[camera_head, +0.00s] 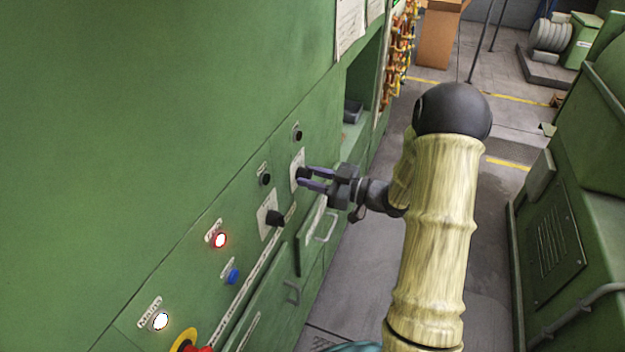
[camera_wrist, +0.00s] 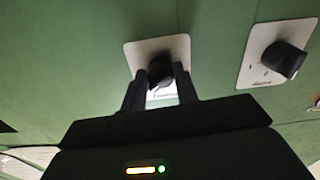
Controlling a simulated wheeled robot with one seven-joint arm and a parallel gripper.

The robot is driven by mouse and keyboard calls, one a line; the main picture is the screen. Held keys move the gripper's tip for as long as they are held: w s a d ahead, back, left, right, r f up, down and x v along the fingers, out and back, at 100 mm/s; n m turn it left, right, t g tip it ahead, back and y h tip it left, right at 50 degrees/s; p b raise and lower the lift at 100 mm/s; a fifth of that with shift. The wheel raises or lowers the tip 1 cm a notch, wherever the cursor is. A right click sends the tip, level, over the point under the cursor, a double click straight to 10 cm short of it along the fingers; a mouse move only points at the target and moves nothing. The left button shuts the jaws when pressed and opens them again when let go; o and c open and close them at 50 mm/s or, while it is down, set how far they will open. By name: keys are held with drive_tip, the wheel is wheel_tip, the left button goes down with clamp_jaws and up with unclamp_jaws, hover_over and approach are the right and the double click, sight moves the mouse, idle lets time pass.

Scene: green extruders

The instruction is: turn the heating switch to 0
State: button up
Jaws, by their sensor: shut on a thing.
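The switch between my fingers is a black rotary knob (camera_head: 304,173) on a pale plate on the green panel. It also shows in the wrist view (camera_wrist: 160,70), with the plate's print partly hidden by my fingers and too small to read. My gripper (camera_head: 306,179) is shut on this knob, one finger on each side. A second black rotary knob (camera_head: 274,217) on a similar plate sits nearer in the head view, and to the right in the wrist view (camera_wrist: 284,58). I cannot read which plate names heating.
The panel also carries a lit red lamp (camera_head: 220,240), a blue button (camera_head: 232,275), a lit white lamp (camera_head: 160,321), a red-and-yellow stop button (camera_head: 192,344) and small black buttons (camera_head: 264,179). Handled doors (camera_head: 322,228) lie below. A green machine (camera_head: 560,230) stands right across the aisle.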

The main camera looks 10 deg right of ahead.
drive_tip(key=n+b, duration=0.3)
drive_tip(key=b, duration=0.1)
drive_tip(key=n+b, duration=0.3)
drive_tip(key=b, duration=0.2)
drive_tip(key=n+b, duration=0.3)
drive_tip(key=b, duration=0.2)
drive_tip(key=shift+f+n, duration=0.3)
drive_tip(key=shift+r+n+b, duration=0.25)
drive_tip(key=shift+n+b, duration=0.65)
drive_tip(key=shift+b, duration=0.45)
drive_tip(key=o, duration=1)
drive_tip(key=shift+c, duration=0.2)
drive_tip(key=shift+d, duration=0.1)
